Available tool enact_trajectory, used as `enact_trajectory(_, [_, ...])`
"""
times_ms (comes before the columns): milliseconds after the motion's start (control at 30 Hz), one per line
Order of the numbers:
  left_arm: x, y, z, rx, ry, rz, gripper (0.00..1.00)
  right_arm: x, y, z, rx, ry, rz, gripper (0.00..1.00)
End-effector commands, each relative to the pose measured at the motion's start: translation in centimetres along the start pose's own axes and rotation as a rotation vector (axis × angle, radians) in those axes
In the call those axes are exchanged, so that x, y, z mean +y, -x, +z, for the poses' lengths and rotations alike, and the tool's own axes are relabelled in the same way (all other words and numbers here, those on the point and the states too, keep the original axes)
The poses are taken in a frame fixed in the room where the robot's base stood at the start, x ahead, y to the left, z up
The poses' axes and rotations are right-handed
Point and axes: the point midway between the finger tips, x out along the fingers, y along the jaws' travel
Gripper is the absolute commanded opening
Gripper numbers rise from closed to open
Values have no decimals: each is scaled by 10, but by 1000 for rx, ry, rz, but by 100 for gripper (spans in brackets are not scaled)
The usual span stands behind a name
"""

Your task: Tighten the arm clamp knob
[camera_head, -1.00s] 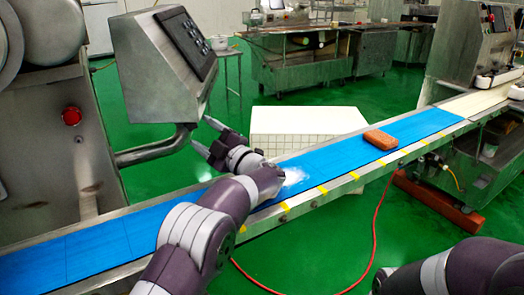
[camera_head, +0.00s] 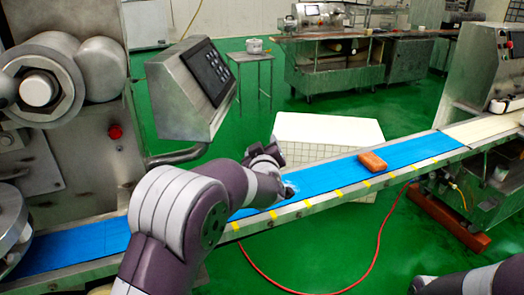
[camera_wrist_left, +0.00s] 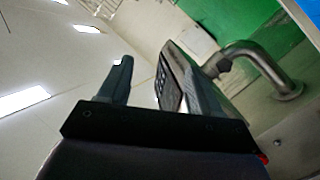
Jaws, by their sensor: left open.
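The control panel box (camera_head: 195,88) hangs on a bent metal pipe arm (camera_head: 178,156) on the left machine. In the left wrist view the panel (camera_wrist_left: 172,75) shows behind the fingers, with the pipe arm (camera_wrist_left: 262,52) running to a round flange at right. A small dark knob-like part (camera_wrist_left: 223,65) sits at the pipe's end near the panel. It looks like the clamp knob. My left gripper (camera_head: 270,152) is over the conveyor, right of the panel, partly hidden by its wrist. Its two fingers (camera_wrist_left: 163,88) are apart and hold nothing. My right gripper is out of frame.
A blue conveyor belt (camera_head: 325,176) runs across the view, with an orange-brown block (camera_head: 373,162) on it. A white box (camera_head: 330,130) stands behind the belt. A red button (camera_head: 115,131) is on the left machine.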

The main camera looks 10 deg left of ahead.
Motion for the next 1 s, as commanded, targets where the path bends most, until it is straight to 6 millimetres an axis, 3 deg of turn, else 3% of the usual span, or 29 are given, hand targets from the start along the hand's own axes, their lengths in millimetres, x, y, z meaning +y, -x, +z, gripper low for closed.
enact_trajectory(33, [7,13,-16,-77,-40,6,64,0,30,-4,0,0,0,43])
enact_trajectory(133, [0,37,-11,-236,-121,15,64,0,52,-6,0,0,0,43])
enact_trajectory(400, [-21,85,3,-484,-242,9,64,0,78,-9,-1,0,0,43])
enact_trajectory(567, [-27,95,8,-533,-264,5,64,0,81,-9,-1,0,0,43])
enact_trajectory(833, [-28,96,9,-536,-266,5,64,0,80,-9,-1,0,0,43])
enact_trajectory(1000, [-51,91,18,-513,-252,-16,64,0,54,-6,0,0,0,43])
